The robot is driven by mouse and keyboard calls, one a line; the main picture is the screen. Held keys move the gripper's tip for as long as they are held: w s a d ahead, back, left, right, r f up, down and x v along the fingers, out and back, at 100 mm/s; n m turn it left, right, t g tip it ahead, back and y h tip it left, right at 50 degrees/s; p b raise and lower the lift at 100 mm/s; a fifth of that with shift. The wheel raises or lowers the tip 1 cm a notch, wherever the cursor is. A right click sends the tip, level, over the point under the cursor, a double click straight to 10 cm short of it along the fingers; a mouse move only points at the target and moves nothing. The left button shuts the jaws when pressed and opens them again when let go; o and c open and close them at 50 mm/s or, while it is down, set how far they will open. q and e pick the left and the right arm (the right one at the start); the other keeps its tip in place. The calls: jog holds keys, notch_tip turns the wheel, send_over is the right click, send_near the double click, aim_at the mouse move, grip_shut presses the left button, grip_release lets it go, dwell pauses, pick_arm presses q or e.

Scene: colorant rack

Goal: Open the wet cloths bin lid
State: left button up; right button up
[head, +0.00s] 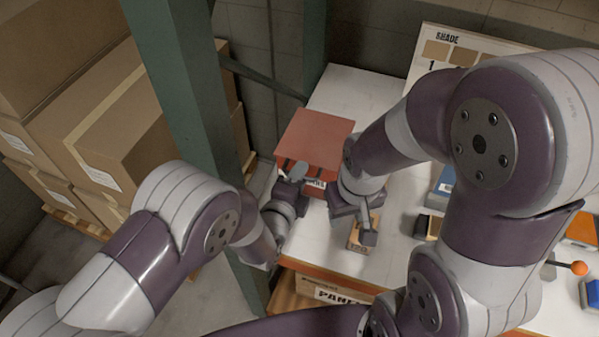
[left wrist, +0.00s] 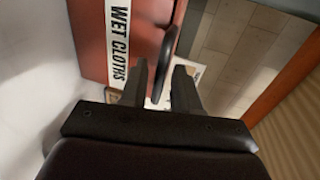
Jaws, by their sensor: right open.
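The wet cloths bin (head: 308,150) is a red box on the white bench, with its flat lid (head: 318,135) down. The left wrist view shows its white "WET CLOTHS" label (left wrist: 121,40) and a dark curved handle (left wrist: 166,58). My left gripper (head: 296,178) is at the bin's front in the head view. In the left wrist view its fingers (left wrist: 160,82) are apart, with the handle between them. Whether either finger touches it is unclear. My right gripper (head: 362,218) is to the right of the bin, above a small tan block-like item (head: 358,238), its jaws open.
A green post (head: 172,90) stands left of the bench, close to my left arm. Cardboard boxes (head: 105,120) are stacked beyond it. A "SHADE" board (head: 445,50) stands at the back right. Several small coloured items lie on the bench's right, partly hidden by my right arm.

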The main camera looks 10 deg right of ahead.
pick_arm(q)
jog(key=shift+w+d, duration=0.15)
jog(key=shift+w+f, duration=0.2)
jog(key=shift+w, duration=0.05)
